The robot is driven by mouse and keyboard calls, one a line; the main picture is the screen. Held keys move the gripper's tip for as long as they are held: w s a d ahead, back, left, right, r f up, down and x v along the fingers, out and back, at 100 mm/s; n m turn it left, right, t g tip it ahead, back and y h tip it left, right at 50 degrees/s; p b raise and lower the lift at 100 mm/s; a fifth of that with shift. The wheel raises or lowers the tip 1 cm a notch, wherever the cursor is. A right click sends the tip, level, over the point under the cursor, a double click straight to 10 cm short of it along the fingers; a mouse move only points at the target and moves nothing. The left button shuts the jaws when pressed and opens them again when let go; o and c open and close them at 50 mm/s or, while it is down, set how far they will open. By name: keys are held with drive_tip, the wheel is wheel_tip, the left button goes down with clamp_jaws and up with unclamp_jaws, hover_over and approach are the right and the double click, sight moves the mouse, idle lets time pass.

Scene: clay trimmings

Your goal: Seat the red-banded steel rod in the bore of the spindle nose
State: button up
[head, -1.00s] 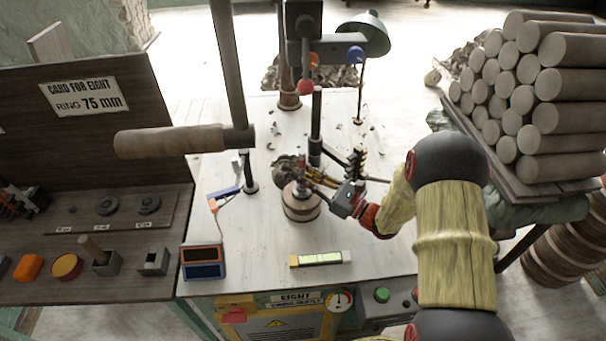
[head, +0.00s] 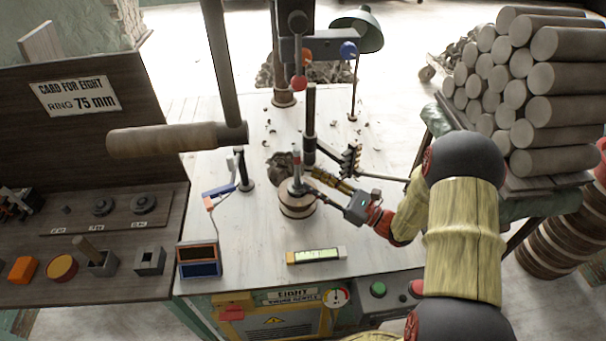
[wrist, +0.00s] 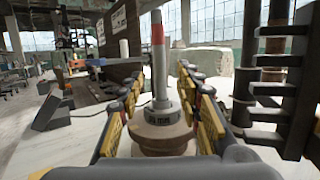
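The red-banded steel rod (wrist: 159,75) stands nearly upright in the wrist view, with its red band near the top. Its lower end meets the dark lettered collar of the spindle nose (wrist: 163,117), on a round brown base (wrist: 165,140). How deep the rod sits in the bore is hidden. In the head view the rod (head: 296,165) rises from the round base (head: 298,207). My gripper (wrist: 163,105) is open, its yellow-padded fingers on either side of the rod with visible gaps. In the head view my gripper (head: 318,178) reaches in from the right.
A black post (head: 310,125) with a side arm stands behind the base. A level-like bar (head: 316,255) lies in front. A blue-and-orange tool (head: 218,194) and a small two-panel box (head: 199,260) are at left. Stacked clay logs (head: 515,85) fill the right.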

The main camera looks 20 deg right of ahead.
drive_tip(key=v, duration=0.5)
drive_tip(key=shift+s+d+f, duration=0.1)
drive_tip(key=shift+s+d, duration=0.15)
drive_tip(key=shift+s, duration=0.05)
